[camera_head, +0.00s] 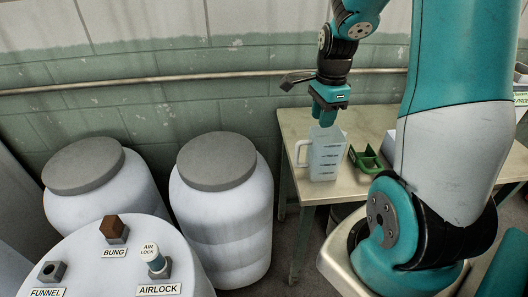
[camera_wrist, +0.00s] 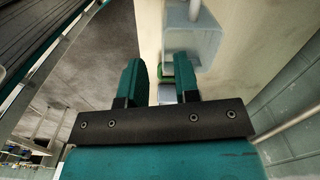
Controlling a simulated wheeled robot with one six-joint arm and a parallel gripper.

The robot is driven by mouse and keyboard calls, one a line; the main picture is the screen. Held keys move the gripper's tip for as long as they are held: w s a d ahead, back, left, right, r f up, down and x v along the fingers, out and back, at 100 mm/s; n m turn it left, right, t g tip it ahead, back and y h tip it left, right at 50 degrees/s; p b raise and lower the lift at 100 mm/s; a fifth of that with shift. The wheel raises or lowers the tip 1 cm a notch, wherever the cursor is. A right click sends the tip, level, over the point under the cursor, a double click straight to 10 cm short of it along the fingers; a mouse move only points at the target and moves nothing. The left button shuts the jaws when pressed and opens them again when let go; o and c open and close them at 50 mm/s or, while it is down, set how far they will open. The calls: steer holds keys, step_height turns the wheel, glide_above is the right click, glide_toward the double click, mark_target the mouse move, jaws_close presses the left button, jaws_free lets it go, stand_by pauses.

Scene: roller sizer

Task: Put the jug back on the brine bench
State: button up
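The jug (camera_head: 328,158) is clear and bluish with dark level marks and a handle on its left side. It stands upright on the cream-topped brine bench (camera_head: 357,126), near its front edge. My gripper (camera_head: 325,120) is right above the jug, pointing down, its fingertips close to the rim; I cannot tell whether they touch it. In the wrist view the two teal fingers of my gripper (camera_wrist: 162,75) are spread apart with nothing gripped. The jug (camera_wrist: 192,42) shows there beyond the right fingertip, and the bench top (camera_wrist: 235,20) runs beside it.
A green holder (camera_head: 368,158) sits on the bench just right of the jug. Two white drums with grey lids (camera_head: 217,160) stand left of the bench. A white top at front left carries blocks labelled funnel, bung (camera_head: 114,228) and airlock (camera_head: 157,262). A pipe runs along the wall.

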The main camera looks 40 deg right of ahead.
steer(key=a+r+n+y, duration=0.1)
steer(key=a+r+n, duration=0.1)
steer(key=a+n, duration=0.4)
steer(key=a+r+n, duration=0.3)
steer(key=a+n, duration=0.1)
steer(key=a, duration=0.4)
steer(key=s+a+r+n+y, duration=0.1)
steer(key=s+a+r+n, duration=0.1)
steer(key=s+a+n, duration=0.4)
steer(key=s+a+r+n+y, duration=0.2)
steer(key=s+a+n, duration=0.5)
steer(key=a+n, duration=0.5)
steer(key=shift+r+n, duration=0.55)
steer(key=shift+n, duration=0.05)
steer(key=shift+s, duration=0.1)
